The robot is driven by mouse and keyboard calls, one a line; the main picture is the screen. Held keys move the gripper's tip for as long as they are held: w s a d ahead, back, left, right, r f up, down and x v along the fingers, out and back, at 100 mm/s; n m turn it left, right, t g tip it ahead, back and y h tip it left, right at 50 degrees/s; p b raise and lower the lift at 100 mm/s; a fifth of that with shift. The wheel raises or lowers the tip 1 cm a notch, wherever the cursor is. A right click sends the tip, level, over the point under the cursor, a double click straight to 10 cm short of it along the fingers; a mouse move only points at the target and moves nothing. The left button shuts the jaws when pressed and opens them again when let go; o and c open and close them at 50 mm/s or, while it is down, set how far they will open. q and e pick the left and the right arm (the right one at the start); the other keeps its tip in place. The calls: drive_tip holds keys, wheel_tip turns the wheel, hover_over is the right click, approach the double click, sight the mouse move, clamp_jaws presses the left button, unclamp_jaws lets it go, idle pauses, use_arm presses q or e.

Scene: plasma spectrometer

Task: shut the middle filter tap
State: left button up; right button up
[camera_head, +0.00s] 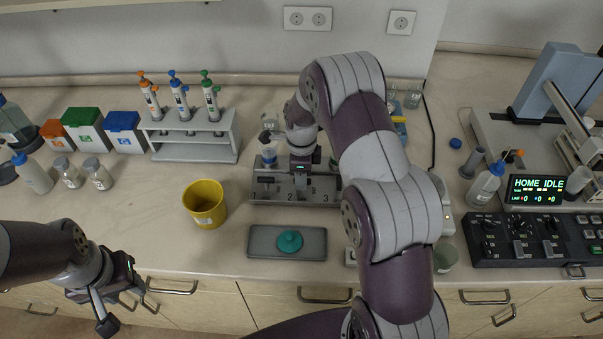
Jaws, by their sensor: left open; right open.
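The grey filter manifold (263,194) stands at the middle of the bench, with numbers 2 and 3 readable on its front. The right arm hides the manifold's right end. My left gripper (106,312) is open and empty, low at the left before the bench front.
A grey tray (260,249) with a teal round piece (289,241) lies in front of the manifold. A yellow cup (205,204) stands to the left. A pipette rack (193,139) is behind it. A control panel (520,240) and bottles occupy the right.

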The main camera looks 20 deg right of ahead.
wheel_tip(320, 180, up, 13)
drive_tip(key=shift+f+b, duration=0.15)
drive_tip(key=shift+b, duration=0.3)
wheel_tip(320, 180, up, 8)
drive_tip(key=p, duration=0.8)
